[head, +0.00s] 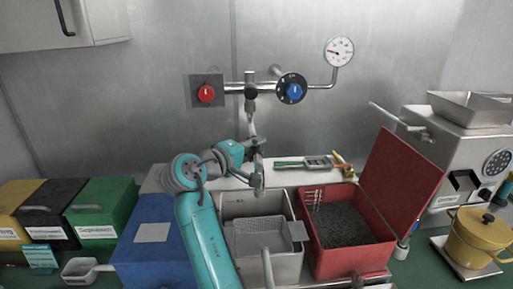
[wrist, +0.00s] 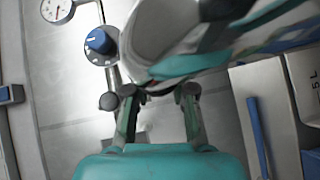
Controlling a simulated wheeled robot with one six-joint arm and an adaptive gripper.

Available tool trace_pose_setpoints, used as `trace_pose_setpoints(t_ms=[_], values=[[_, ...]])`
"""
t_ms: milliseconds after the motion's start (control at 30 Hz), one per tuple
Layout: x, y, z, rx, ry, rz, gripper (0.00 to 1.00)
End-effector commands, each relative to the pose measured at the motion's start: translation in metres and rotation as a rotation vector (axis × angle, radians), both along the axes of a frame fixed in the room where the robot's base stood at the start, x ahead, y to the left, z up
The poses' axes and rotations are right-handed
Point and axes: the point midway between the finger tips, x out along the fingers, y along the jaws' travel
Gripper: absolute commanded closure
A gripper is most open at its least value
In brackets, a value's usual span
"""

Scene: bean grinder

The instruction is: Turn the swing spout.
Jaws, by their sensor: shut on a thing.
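The swing spout (head: 258,183) is a metal pipe in the head view, hanging from the wall-mounted mixer (head: 251,92) over the grey basin. Its lower end points down near the back of the basin (head: 293,268). My gripper (head: 257,147) reaches it from the left and is shut on its middle stretch, which the fingers partly hide. In the wrist view my gripper's two fingers (wrist: 158,98) stand with a gap between them. The grip on the spout is hard to make out there.
A red knob (head: 206,93) and a blue knob (head: 295,90) flank the mixer, with a gauge (head: 339,51) at the upper right. A sieve (head: 260,238) sits in the basin. An open red bin (head: 405,190) stands to the right, a blue box (head: 150,250) to the left.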

Motion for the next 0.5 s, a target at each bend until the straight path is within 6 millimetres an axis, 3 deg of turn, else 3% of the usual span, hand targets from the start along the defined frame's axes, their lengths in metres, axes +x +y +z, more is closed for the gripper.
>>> trace_pose_setpoints(t_ms=[100,133,200,500], values=[[-0.0001,0.0015,-0.0032,0.000,0.006,0.003,1.00],[-0.0001,0.0015,-0.0031,0.000,0.006,0.003,0.68],[-0.0002,0.0014,-0.0028,-0.001,0.005,0.003,0.51],[-0.0005,0.0009,-0.0008,0.000,0.001,0.002,0.49]])
